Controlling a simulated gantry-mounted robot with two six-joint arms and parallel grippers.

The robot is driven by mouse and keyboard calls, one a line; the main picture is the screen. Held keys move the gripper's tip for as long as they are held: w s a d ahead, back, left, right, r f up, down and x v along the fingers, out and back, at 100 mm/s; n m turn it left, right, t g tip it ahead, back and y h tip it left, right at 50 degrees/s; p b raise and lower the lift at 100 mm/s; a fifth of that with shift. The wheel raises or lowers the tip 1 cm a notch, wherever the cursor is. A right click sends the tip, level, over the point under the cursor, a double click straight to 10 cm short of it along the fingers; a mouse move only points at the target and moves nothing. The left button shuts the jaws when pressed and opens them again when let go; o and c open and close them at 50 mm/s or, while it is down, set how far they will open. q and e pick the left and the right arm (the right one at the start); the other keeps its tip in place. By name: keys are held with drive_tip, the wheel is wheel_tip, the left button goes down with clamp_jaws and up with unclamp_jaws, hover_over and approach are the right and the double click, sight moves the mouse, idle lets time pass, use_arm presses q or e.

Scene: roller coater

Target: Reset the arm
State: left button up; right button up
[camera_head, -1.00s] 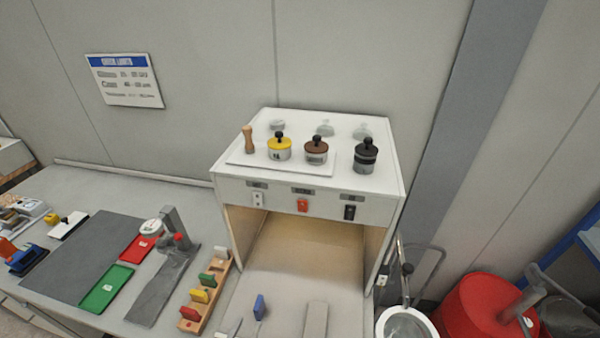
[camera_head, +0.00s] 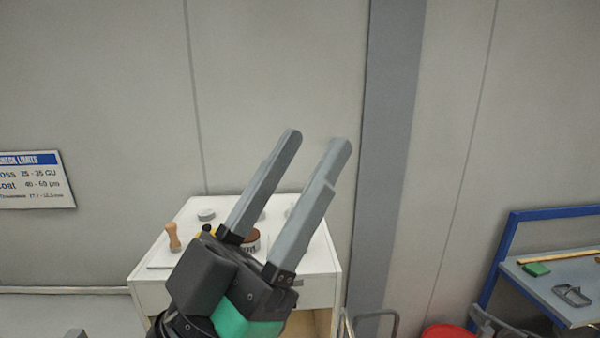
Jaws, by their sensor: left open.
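My left gripper (camera_head: 318,138) is raised in the middle of the head view, its two long grey fingers pointing up and to the right. The fingers are apart with nothing between them. Behind it stands the white cabinet (camera_head: 160,290), whose top is partly hidden by the gripper. My right gripper is not in view.
On the cabinet top are a wooden-handled tool (camera_head: 173,237), a brown-lidded pot (camera_head: 252,240) and a partly hidden yellow-lidded pot. A blue-framed bench (camera_head: 550,290) with a green block (camera_head: 536,269) stands at right. A wall sign (camera_head: 35,180) hangs at left.

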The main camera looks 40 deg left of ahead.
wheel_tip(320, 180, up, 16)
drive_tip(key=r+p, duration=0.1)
drive_tip(key=p, duration=1.6)
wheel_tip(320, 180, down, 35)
drive_tip(key=b, duration=3.5)
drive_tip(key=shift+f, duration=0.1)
